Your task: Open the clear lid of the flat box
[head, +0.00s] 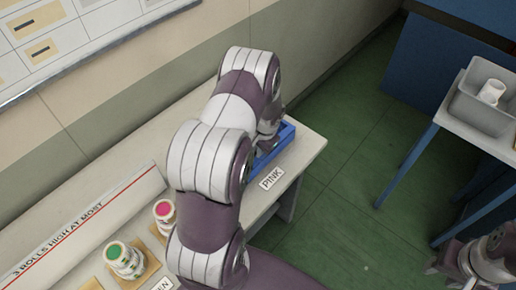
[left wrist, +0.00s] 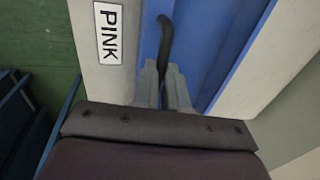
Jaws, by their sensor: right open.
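The flat blue box (head: 283,139) sits at the right end of the long table, by a PINK label (head: 271,178). My left arm reaches over it and hides much of it in the head view. In the left wrist view the blue box (left wrist: 202,40) lies under my left gripper (left wrist: 164,75). Its two fingers are close together on a dark curved handle (left wrist: 165,35) that stands out between them. I cannot make out the clear lid itself. My right gripper (head: 447,262) is at the lower right of the head view, open and away from the table.
Rolls with a green top (head: 115,252) and a pink top (head: 164,210) stand at the table's left part, beside a white board (head: 85,225) reading "3 rolls high at most". A grey bin (head: 485,98) stands on a side table at right. Green floor lies between.

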